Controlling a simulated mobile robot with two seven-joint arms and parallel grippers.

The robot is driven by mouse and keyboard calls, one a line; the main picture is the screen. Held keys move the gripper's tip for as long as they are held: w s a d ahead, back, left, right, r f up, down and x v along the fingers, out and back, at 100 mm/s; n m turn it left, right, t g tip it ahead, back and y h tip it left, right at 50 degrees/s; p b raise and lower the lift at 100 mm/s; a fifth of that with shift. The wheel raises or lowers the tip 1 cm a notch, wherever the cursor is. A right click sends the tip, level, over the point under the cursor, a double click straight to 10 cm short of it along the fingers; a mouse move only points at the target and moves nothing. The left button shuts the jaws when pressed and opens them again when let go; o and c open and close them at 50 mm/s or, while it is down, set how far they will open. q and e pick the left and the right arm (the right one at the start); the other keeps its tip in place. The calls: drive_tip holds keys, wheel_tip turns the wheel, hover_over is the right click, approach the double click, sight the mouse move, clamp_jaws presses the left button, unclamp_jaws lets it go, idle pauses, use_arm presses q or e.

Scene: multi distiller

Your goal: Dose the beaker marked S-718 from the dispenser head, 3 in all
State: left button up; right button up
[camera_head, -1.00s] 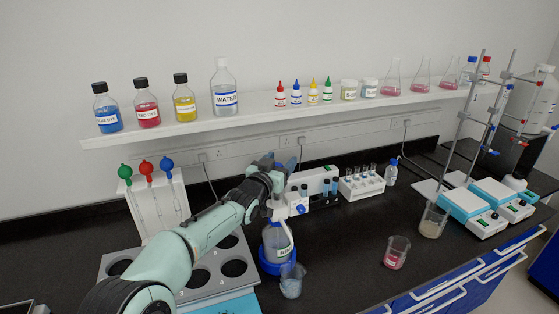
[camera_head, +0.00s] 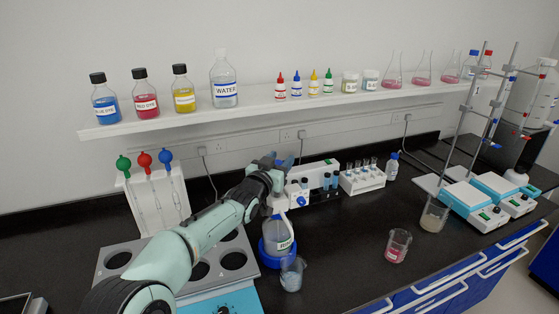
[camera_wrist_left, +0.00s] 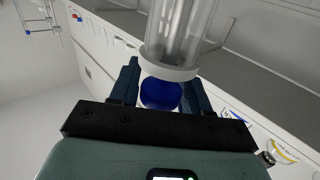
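The dispenser is a clear labelled bottle (camera_head: 277,238) standing in a blue ring base. My left gripper (camera_head: 280,161) is at its top and mostly hides the dispenser head. In the left wrist view a round blue knob (camera_wrist_left: 161,95), below a clear cylinder with a white collar (camera_wrist_left: 168,69), sits between my left fingers with no clear gap. A beaker with pale blue-grey contents (camera_head: 291,274) stands in front of the bottle. A beaker with red contents (camera_head: 396,247) and one with greyish contents (camera_head: 433,216) stand further right. I cannot read S-718 on any. My right gripper is out of view.
A grey rack with round holes (camera_head: 112,250) lies left of the dispenser, partly behind my arm. A white unit (camera_head: 318,175) and tube rack (camera_head: 362,181) stand behind. Stirrer plates (camera_head: 470,204) and stands are at right.

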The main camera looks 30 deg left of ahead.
use_arm(q)
drive_tip(key=shift+o, duration=0.7)
drive_tip(key=shift+f, duration=0.2)
drive_tip(key=shift+r, duration=0.1)
drive_tip(key=s+d+b, duration=0.1)
drive_tip(key=s+b, duration=0.3)
drive_tip(key=s, duration=0.9)
drive_tip(key=shift+s+b, duration=0.15)
drive_tip(key=shift+b, duration=0.2)
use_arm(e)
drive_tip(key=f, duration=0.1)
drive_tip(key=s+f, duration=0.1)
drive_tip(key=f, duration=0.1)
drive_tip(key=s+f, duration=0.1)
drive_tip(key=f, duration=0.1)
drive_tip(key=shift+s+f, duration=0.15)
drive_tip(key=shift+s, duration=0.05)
